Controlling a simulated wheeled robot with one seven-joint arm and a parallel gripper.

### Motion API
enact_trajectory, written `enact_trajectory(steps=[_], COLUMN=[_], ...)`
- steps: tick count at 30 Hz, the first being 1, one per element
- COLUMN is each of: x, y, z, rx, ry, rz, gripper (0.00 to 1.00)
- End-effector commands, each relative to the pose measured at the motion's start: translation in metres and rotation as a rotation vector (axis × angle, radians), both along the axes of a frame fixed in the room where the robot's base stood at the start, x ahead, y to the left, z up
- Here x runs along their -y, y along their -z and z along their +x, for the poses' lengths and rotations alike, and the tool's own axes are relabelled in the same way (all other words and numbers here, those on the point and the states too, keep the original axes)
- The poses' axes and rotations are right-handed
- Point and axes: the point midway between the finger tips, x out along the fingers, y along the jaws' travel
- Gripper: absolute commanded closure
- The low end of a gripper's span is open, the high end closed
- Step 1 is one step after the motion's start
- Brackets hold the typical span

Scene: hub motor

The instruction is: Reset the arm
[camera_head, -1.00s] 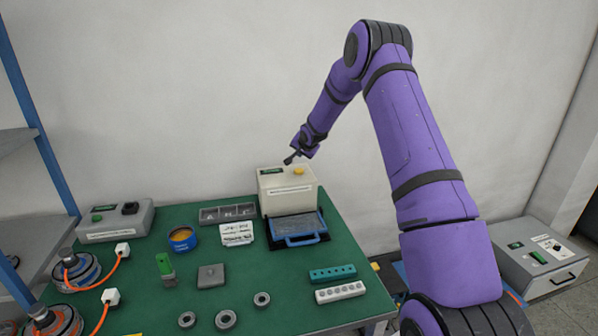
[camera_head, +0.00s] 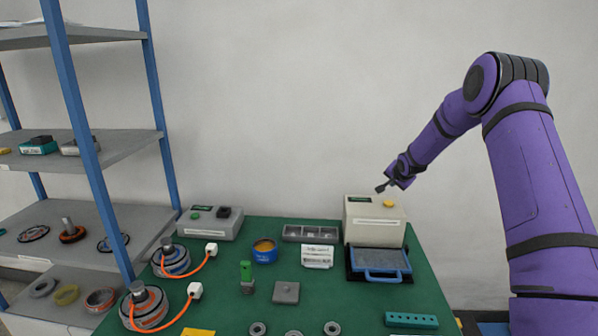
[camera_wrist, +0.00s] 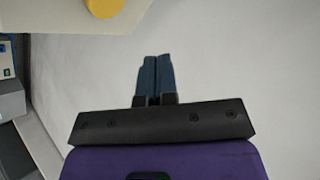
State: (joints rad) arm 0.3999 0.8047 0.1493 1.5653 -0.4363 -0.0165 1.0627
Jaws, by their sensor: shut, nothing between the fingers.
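My purple arm reaches in from the right side of the head view, its elbow high. My gripper (camera_head: 381,188) hangs in the air just above and in front of the beige machine (camera_head: 373,220) with the yellow button (camera_head: 389,203). In the wrist view my gripper (camera_wrist: 155,60) shows its two dark blue fingers side by side, shut with nothing between them. A corner of the beige machine and its yellow button (camera_wrist: 103,6) show at the top left of the wrist view.
A blue-framed shelf (camera_head: 90,150) stands left. The wall behind is bare.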

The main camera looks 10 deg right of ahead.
Motion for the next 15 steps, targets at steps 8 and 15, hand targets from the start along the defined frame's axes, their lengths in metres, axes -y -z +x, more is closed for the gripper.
enact_trajectory(steps=[8, 15], x=[-0.028, -0.067], y=[-0.066, -0.143], z=[-0.027, -0.082], rx=[-0.036, -0.1], ry=[-0.056, -0.14], rz=[-0.076, -0.174], gripper=[1.0, 1.0])
